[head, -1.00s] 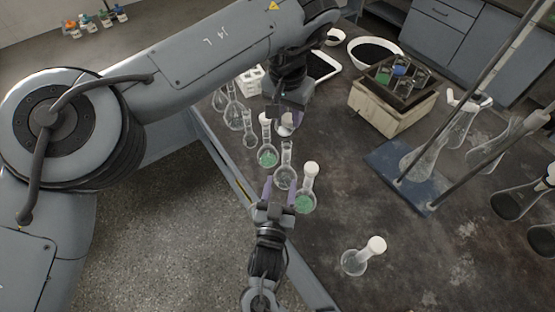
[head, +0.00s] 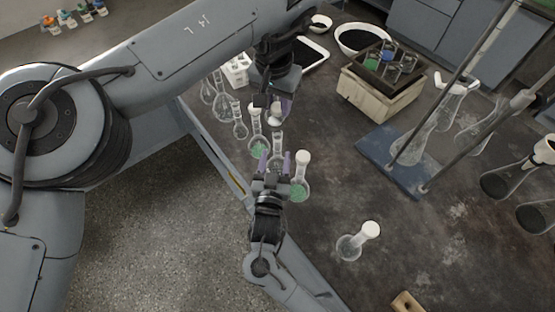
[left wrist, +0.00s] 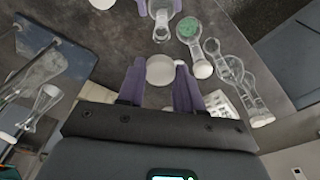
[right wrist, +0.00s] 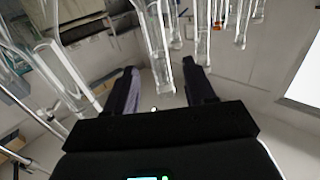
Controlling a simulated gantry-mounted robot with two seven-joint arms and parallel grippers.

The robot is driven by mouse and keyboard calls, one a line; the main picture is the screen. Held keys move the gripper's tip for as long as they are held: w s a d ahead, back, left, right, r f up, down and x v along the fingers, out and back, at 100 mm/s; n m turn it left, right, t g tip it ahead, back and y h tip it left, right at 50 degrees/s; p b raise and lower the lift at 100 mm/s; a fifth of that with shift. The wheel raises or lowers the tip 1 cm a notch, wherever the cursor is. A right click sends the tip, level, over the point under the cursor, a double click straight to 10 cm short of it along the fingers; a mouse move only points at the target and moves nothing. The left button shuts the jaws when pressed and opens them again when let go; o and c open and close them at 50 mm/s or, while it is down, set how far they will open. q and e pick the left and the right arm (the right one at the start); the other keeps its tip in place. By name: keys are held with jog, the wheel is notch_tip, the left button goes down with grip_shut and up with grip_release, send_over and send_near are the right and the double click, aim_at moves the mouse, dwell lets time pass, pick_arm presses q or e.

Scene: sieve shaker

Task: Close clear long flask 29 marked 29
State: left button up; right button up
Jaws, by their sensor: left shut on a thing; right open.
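My left gripper (head: 274,104) is shut on a white stopper (head: 275,116), held above the row of flasks. The stopper shows as a pale disc between the fingers in the left wrist view (left wrist: 160,70). A clear, open flask (head: 278,143) stands upright on the table below it. My right gripper (head: 275,160) is open, its fingers on either side of this flask. The open neck shows between the right fingers in the left wrist view (left wrist: 161,28), and a clear neck shows in the right wrist view (right wrist: 161,70). No number is readable on it.
White-stoppered green-liquid flasks stand close on both sides, at left (head: 256,128) and right (head: 301,170). Several clear flasks (head: 240,126) stand farther left. A stoppered clear flask (head: 353,245) stands alone at front right. A blue-based stand (head: 400,178) is at right; the table between is clear.

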aim_at(277, 149)
jog(key=shift+w+d, duration=0.2)
jog(key=shift+w, duration=1.5)
jog(key=shift+w+d, duration=0.2)
jog(key=shift+w, duration=1.45)
grip_shut()
